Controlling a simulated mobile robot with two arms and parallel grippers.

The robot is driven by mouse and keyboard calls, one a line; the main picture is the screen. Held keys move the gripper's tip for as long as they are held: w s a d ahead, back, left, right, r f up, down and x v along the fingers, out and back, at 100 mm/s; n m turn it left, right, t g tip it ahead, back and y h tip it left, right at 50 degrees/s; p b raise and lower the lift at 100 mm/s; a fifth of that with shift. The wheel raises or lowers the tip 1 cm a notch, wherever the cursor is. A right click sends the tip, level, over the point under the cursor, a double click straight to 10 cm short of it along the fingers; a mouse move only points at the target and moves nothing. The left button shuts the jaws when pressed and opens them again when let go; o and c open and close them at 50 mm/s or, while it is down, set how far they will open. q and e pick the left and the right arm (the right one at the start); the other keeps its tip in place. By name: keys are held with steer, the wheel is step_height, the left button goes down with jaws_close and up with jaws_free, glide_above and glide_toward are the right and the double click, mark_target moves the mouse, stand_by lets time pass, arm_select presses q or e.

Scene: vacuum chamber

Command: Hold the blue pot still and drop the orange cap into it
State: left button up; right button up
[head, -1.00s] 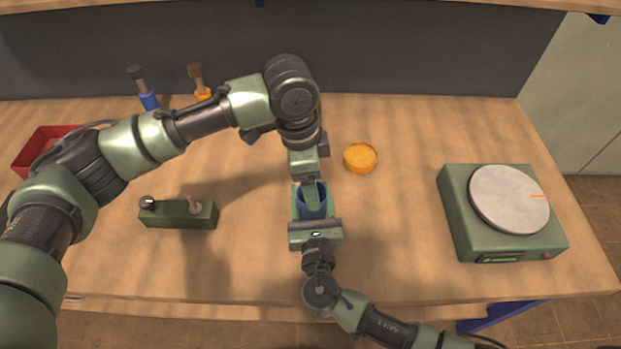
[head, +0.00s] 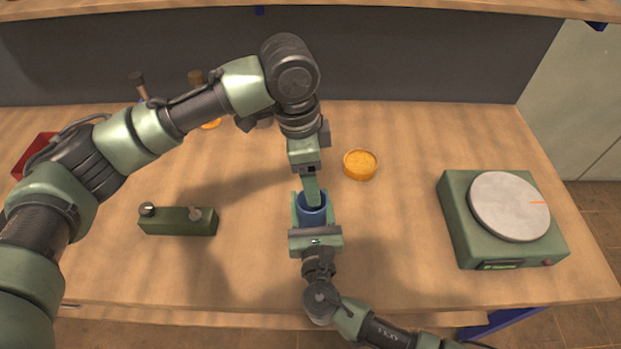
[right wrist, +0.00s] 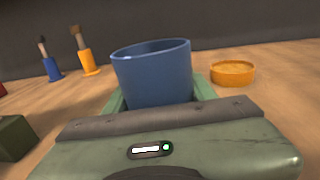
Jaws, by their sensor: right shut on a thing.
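The blue pot (head: 315,216) stands upright near the front middle of the table. It also shows large in the right wrist view (right wrist: 155,75). My right gripper (head: 312,203) reaches in from the front and is shut on the pot, one finger on each side. The orange cap (head: 360,164) lies on the table behind and to the right of the pot, also seen in the right wrist view (right wrist: 232,74). My left gripper (head: 311,190) points down just over the pot's back rim. I see its fingers edge-on and cannot tell whether they are apart.
A green device with a round grey plate (head: 509,206) stands at the right. A small green block with knobs (head: 178,221) is at the left. Blue (right wrist: 52,69) and orange (right wrist: 89,62) handled tools stand behind it. A red tray (head: 33,152) is far left.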

arm_select(q)
steer(key=shift+r, duration=0.4)
arm_select(e)
steer(key=o, duration=1.5)
steer(key=s, duration=0.4)
steer(key=s+d, duration=0.1)
steer(key=s, duration=0.7)
steer(key=shift+d, duration=0.15)
arm_select(q)
steer(key=shift+f, duration=0.1)
arm_select(e)
steer(key=shift+f, duration=0.1)
